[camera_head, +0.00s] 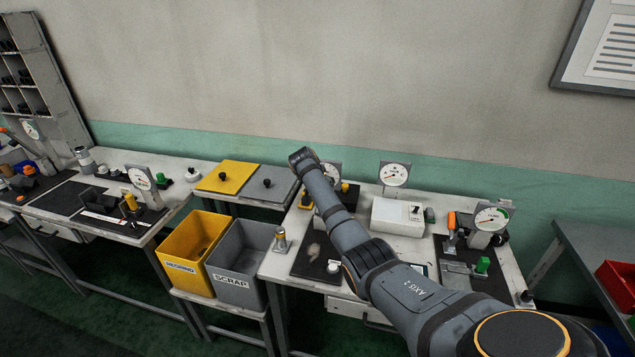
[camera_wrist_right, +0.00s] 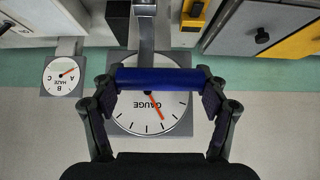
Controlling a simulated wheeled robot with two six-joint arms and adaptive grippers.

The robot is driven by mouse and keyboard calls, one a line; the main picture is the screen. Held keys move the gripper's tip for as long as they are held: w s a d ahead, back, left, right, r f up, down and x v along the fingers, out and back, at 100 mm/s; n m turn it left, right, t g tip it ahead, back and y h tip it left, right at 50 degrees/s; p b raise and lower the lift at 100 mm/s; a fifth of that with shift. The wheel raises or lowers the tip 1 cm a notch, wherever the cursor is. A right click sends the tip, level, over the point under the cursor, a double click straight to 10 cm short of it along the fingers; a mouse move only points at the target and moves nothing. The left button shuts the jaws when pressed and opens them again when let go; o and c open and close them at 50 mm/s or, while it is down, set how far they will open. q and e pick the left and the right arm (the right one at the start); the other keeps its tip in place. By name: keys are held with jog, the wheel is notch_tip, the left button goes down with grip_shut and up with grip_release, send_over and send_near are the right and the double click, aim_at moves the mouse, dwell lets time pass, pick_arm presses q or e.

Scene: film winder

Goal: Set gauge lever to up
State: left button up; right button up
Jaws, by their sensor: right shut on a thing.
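The right wrist view shows a blue cylindrical handle (camera_wrist_right: 152,79) lying level across the picture, in front of a round white dial marked GAUGE (camera_wrist_right: 153,117). My right gripper (camera_wrist_right: 157,80) is shut on this handle, with a fingertip at each end. The dial appears upside down, with a red needle. A metal bar (camera_wrist_right: 145,35) runs from the top edge down to the handle; whether it is the lever's arm or the dial's post I cannot tell. In the head view the gauge (camera_head: 330,170) is partly hidden behind my right arm, which also hides the gripper. My left gripper is not in view.
A HAZE dial (camera_wrist_right: 61,76) stands beside the gauge. In the head view, yellow (camera_head: 192,240) and grey SCRAP (camera_head: 243,260) bins stand left of the bench. Yellow (camera_head: 231,177) and grey (camera_head: 267,184) lids lie behind them. A white box (camera_head: 397,216) stands right of my arm.

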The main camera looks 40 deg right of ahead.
jog(key=shift+w+d+r, duration=0.1)
jog(key=shift+d+r, duration=0.05)
jog(key=shift+r, duration=0.15)
jog(key=o, duration=1.7)
jog(key=shift+w+d+f, duration=0.1)
jog(key=shift+f, duration=0.2)
jog(key=shift+r, duration=0.15)
jog(key=v, duration=1.2)
